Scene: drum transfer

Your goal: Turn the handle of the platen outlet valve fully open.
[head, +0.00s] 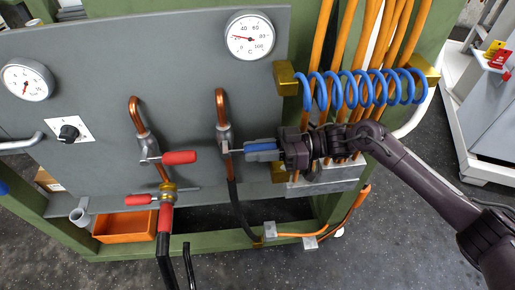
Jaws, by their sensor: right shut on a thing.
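A valve (225,143) sits on the right-hand copper pipe (221,108) of the grey panel, with a black hose (236,205) below it. Its blue handle (258,146) points right, about level and across the pipe. My right gripper (264,152) comes in from the right and is shut on the blue handle; its fingers hide part of the handle. No label on the valve can be read. My left gripper is not in view.
A second valve with a red handle (179,157) is to the left, and another red handle (139,200) is below it. A blue coil (360,88) and orange pipes (325,40) stand close above my right gripper. An orange bin (125,228) is lower left.

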